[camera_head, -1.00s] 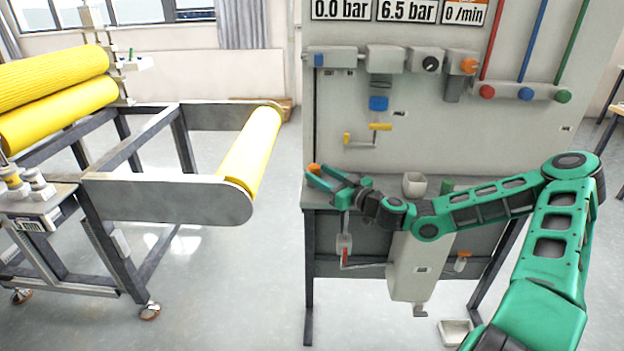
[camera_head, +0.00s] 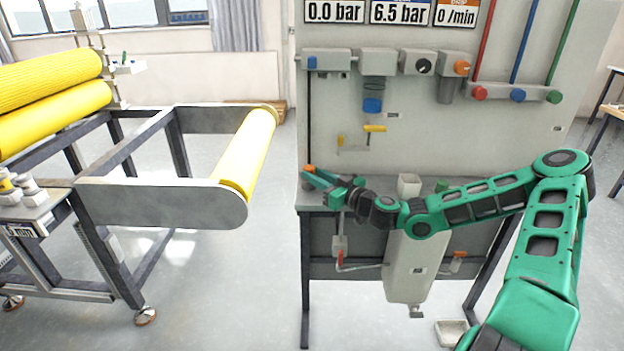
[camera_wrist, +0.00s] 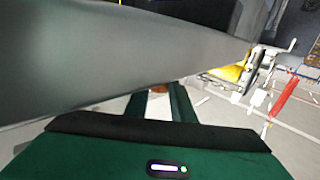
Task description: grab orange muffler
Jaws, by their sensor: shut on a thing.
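The orange muffler (camera_head: 309,168) is a small orange piece at the left end of the bench, at the foot of a thin dark upright line on the panel. My gripper (camera_head: 312,178) reaches it from the right, with its green fingers closed together at it. In the wrist view a small orange-brown bit of the muffler (camera_wrist: 160,88) shows between the fingers (camera_wrist: 166,100). Most of the muffler is hidden by the fingers and by a large grey surface in front of the wrist camera.
The panel (camera_head: 350,110) stands close behind my gripper. A red-handled valve (camera_head: 340,258) hangs below the bench edge. A frame with a yellow roller (camera_head: 246,155) stands to the left, with open floor between.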

